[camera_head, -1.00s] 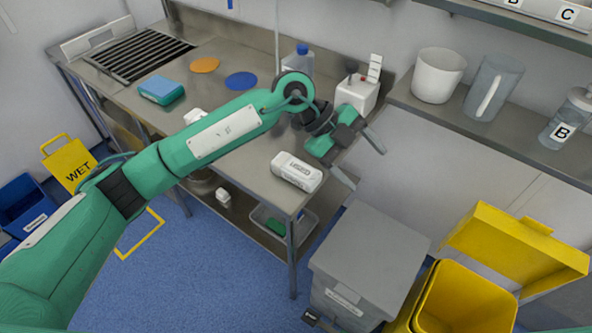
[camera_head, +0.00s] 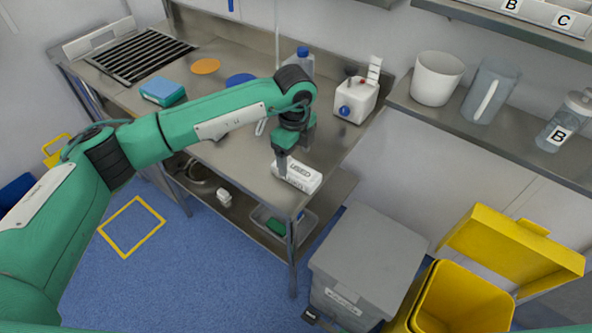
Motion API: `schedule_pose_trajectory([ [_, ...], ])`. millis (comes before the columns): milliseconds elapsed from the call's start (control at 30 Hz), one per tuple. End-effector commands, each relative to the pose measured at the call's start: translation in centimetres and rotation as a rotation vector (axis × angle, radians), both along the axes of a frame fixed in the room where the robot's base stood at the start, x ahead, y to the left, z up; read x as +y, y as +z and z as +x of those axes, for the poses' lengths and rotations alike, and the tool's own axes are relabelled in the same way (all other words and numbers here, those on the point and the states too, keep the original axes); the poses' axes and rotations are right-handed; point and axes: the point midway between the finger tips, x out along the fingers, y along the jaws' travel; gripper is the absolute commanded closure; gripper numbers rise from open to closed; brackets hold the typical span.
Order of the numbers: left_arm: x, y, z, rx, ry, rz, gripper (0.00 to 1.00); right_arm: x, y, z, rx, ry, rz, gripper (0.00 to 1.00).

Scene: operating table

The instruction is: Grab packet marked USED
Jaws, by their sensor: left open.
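The white packet marked USED (camera_head: 302,174) lies flat on the steel table (camera_head: 235,160), near its front right corner. My left gripper (camera_head: 284,172) points down at the packet's left end, with its fingers at or just over that end. It is open; a finger hides a small part of the packet's left end. I cannot tell whether the finger touches it. My right gripper is not in view.
A white box with a blue knob (camera_head: 354,100) and a blue-capped bottle (camera_head: 302,62) stand behind the arm. A blue-green box (camera_head: 162,91) sits at the left. A grey bin (camera_head: 366,262) and an open yellow bin (camera_head: 470,300) stand right of the table.

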Motion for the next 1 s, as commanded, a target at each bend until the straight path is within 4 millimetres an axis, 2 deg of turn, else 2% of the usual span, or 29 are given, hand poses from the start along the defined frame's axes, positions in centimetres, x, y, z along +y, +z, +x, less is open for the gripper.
schedule_pose_trajectory([
  [200,-0.2,-1.7,0.1,0.003,0.001,0.0,0.25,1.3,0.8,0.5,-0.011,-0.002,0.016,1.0],
  [233,-0.2,-2.1,0.1,0.003,0.0,0.0,0.25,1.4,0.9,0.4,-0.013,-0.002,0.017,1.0],
  [300,-0.3,-3.2,0.2,0.002,0.0,0.0,0.25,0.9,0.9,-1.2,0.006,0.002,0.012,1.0],
  [467,-0.3,-5.2,0.3,0.0,0.001,-0.001,0.25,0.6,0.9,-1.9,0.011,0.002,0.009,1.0],
  [733,-0.4,-5.6,0.3,-0.001,-0.001,-0.002,0.25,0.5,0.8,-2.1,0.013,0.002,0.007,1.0],
  [767,-0.4,-5.6,0.3,-0.001,-0.001,-0.002,0.28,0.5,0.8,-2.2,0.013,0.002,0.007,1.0],
  [1000,-0.4,-5.6,0.3,-0.001,-0.001,-0.002,0.74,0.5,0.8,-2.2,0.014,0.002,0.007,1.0],
])
